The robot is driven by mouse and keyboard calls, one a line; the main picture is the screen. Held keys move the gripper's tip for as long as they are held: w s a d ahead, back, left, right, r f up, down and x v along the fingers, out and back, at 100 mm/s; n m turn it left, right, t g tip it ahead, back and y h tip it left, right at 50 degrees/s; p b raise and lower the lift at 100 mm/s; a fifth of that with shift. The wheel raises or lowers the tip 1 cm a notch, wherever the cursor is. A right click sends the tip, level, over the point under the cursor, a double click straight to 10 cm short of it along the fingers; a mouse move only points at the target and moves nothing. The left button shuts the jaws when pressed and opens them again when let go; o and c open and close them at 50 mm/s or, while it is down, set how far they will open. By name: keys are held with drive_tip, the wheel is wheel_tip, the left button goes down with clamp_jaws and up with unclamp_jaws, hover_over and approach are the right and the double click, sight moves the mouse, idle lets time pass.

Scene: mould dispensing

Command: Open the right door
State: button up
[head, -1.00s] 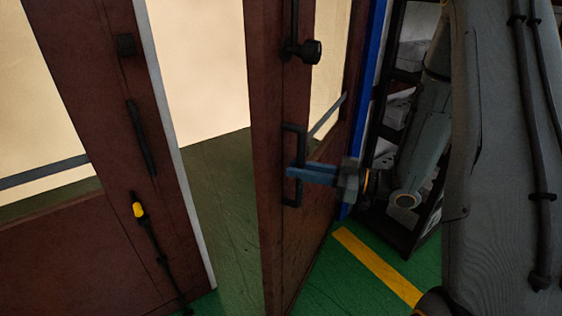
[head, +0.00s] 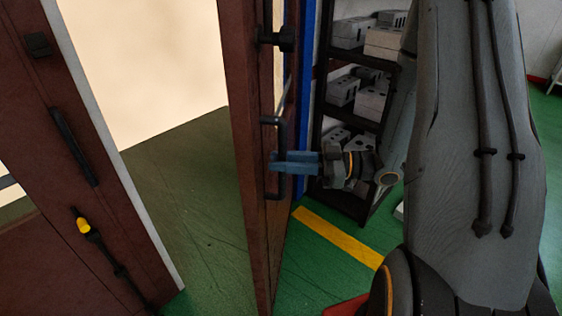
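The right door (head: 246,130) is a dark red-brown panel that stands ajar, seen nearly edge-on in the middle of the head view. A wide gap lies between it and the left door (head: 75,150). A black bar handle (head: 279,130) is on the right door's face. My gripper (head: 281,162) has its blue fingers at the handle's upright bar, reaching from the right. The fingers look closed around the bar, though the far finger is partly hidden. A dark knob (head: 277,38) sits above the handle.
A black shelf (head: 354,110) with grey blocks stands behind my arm on the right. A yellow floor stripe (head: 340,238) crosses the green floor. The left door bears a dark handle (head: 74,146) and a yellow-tipped latch (head: 84,226). The doorway gap is clear.

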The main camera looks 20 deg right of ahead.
drive_tip(key=shift+o, duration=1.1)
drive_tip(key=b+v, duration=0.2)
drive_tip(key=v, duration=0.6)
drive_tip(key=shift+w+a, duration=0.1)
